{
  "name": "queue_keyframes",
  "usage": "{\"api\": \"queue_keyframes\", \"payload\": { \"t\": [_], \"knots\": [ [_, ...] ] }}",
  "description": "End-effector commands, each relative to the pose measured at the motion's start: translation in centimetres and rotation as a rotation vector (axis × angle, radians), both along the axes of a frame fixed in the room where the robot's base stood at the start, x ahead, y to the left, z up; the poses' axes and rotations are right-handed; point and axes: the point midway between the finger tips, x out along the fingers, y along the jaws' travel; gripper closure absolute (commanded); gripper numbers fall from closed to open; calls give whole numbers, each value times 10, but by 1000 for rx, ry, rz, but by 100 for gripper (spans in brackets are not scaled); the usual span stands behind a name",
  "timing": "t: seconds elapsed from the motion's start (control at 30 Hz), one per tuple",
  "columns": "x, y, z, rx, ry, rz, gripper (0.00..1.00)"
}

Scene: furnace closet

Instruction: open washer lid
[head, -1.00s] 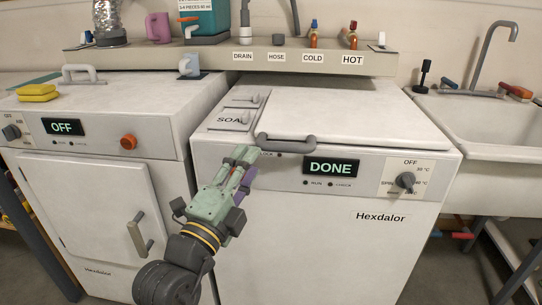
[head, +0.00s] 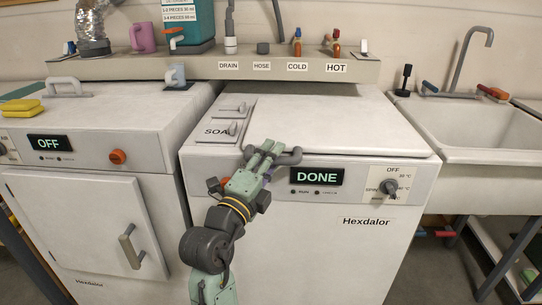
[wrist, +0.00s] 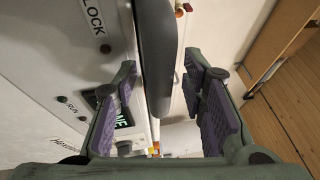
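The washer (head: 300,240) is the white machine marked Hexdalor, with a display reading DONE. Its flat white lid (head: 330,115) is down. A grey bar handle (head: 289,157) runs along the lid's front edge; in the wrist view the handle (wrist: 157,50) passes between my fingers. My gripper (head: 268,148) is at the left part of this handle. In the wrist view my gripper (wrist: 165,95) is open, with purple pads on either side of the handle and visible gaps to it.
A soap drawer cover (head: 222,120) lies left of the lid. The dryer (head: 85,215) reading OFF stands to the left, a sink (head: 480,125) to the right. A shelf (head: 200,65) with a detergent jug (head: 190,22) and taps runs behind the lid.

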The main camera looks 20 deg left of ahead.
Motion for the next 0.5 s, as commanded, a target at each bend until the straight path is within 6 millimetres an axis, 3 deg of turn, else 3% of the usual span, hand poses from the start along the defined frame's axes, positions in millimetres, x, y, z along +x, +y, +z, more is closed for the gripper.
{"api": "queue_keyframes", "payload": {
  "t": [0.23,0.5],
  "knots": [
    [1,0,0,0,0,0,63],
    [0,0,0,0,0,0,81]
  ]
}}
